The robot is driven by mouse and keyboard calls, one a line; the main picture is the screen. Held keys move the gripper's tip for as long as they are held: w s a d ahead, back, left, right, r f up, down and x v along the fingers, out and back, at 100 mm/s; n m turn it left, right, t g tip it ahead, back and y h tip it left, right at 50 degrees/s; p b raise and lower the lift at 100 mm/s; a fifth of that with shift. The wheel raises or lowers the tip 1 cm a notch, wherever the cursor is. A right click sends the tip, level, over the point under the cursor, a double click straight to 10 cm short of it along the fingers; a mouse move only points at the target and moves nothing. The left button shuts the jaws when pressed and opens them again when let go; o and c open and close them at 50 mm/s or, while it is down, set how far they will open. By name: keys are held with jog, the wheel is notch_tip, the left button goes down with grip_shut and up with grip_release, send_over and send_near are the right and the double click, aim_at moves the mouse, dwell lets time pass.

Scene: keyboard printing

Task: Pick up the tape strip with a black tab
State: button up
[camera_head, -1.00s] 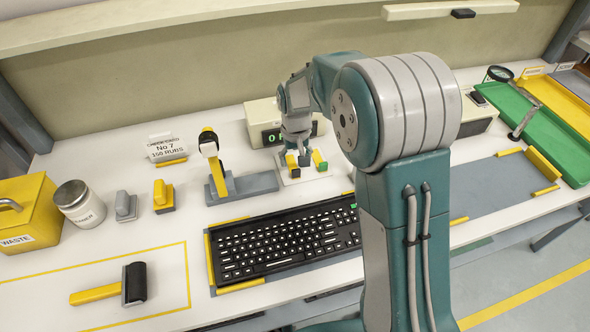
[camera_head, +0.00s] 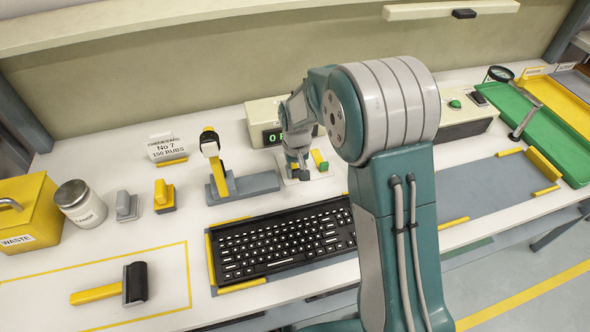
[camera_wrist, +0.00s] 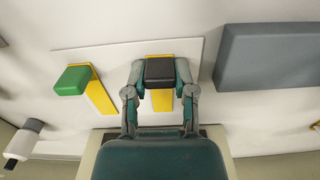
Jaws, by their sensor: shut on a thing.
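The tape strip with a black tab (camera_wrist: 161,100) is a yellow strip with a black block at one end, lying on a white card in the wrist view. My gripper (camera_wrist: 160,72) is shut on the black tab (camera_wrist: 160,69), one finger on each side. The yellow strip still appears to lie along the card; whether it is lifted cannot be told. In the head view my gripper (camera_head: 297,172) is over the white card (camera_head: 318,173), and the black tab is mostly hidden by it. A second yellow strip with a green tab (camera_wrist: 73,79) lies to the left in the wrist view.
A grey block base (camera_head: 252,183) with an upright yellow and black tool stands left of the card. A box with a green display (camera_head: 268,125) is behind it. The black keyboard (camera_head: 282,235) lies in front. Open bench lies around the front-left roller (camera_head: 134,284).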

jog(key=shift+r, duration=0.45)
notch_tip(320, 180, up, 3)
jog(key=shift+f, duration=0.2)
jog(key=s+a+r, duration=0.2)
jog(key=s+r, duration=0.2)
jog(key=s, duration=0.2)
jog(key=s+a+r, duration=0.2)
jog(key=s+r, duration=0.3)
jog(key=s, duration=0.2)
jog(key=shift+s+a+r, duration=0.15)
jog(key=shift+a+r, duration=0.1)
jog(key=shift+a, duration=0.05)
jog(key=shift+c, duration=0.2)
